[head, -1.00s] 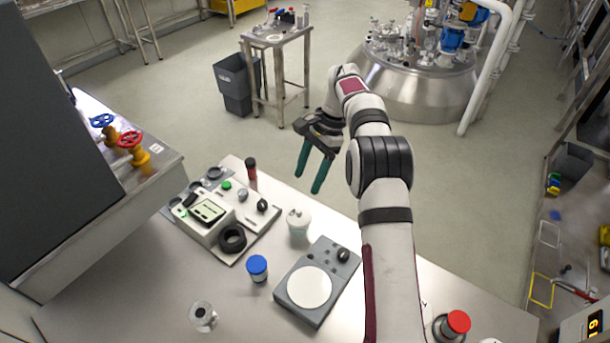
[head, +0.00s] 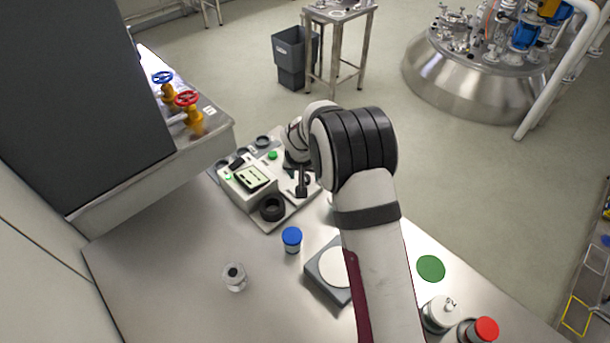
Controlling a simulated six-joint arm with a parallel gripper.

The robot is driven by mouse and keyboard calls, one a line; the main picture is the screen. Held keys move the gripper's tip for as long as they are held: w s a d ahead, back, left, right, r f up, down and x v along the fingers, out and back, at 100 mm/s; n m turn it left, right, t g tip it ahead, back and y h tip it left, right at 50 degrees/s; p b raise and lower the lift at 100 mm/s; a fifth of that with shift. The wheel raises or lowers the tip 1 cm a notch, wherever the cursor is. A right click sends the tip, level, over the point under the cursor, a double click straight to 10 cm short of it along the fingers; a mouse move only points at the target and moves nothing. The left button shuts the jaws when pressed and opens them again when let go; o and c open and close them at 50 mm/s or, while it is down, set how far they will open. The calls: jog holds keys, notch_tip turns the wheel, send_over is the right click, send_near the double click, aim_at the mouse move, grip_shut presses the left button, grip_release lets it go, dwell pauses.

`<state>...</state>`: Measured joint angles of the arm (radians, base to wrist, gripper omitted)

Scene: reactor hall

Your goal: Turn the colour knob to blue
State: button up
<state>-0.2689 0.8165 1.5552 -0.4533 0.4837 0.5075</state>
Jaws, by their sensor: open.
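The light grey control panel (head: 290,213) lies on the bench. It carries a box with a small screen (head: 251,178), a green button (head: 273,155) and a thick black ring (head: 271,207). My gripper (head: 301,186) is over the panel's right part, seen from behind and mostly hidden by my arm. Its jaws are open, but the fingertips cannot be made out. The small knobs on that side of the panel are covered by my gripper and wrist, so I cannot tell the colour knob or its setting, nor whether I touch it.
A blue-capped jar (head: 292,239) and a metal fitting (head: 234,276) stand in front of the panel. A grey plate device (head: 325,285) is partly behind my arm. A green disc (head: 431,268), a white-topped jar (head: 440,313) and a red-capped jar (head: 480,330) are at right. The bench's front left is clear.

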jog(key=shift+x, duration=0.9)
grip_shut()
